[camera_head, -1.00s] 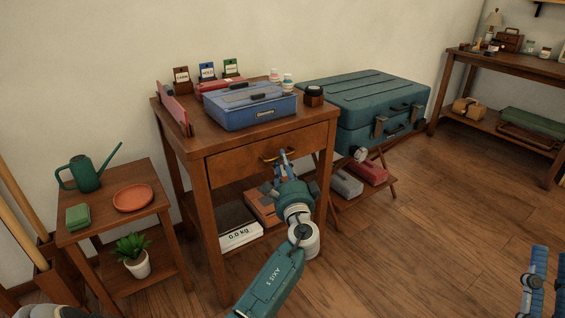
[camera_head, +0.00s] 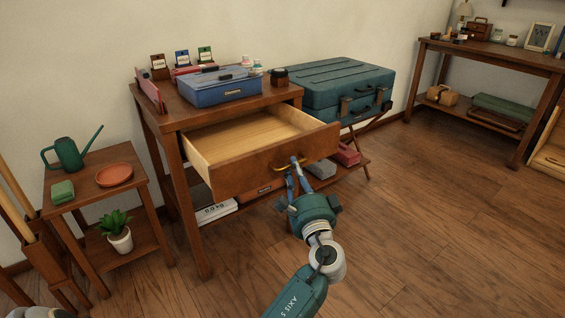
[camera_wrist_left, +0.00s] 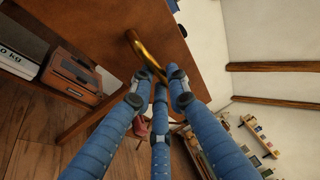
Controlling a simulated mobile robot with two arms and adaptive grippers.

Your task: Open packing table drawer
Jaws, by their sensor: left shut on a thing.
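The wooden packing table (camera_head: 160,122) stands in the middle of the head view. Its drawer (camera_head: 248,172) is pulled well out and its visible inside is empty. My left gripper (camera_head: 297,166) is shut on the brass drawer handle (camera_head: 281,168) at the drawer front. In the left wrist view, the blue fingers (camera_wrist_left: 160,85) close around one end of the brass handle (camera_wrist_left: 145,52) on the brown drawer front (camera_wrist_left: 112,25).
A blue case (camera_head: 220,92) sits on the tabletop with small bottles and cards. A green suitcase (camera_head: 345,88) rests on a stand to the right. A side table (camera_head: 130,190) with a watering can (camera_head: 72,152) stands left. The floor at right is clear.

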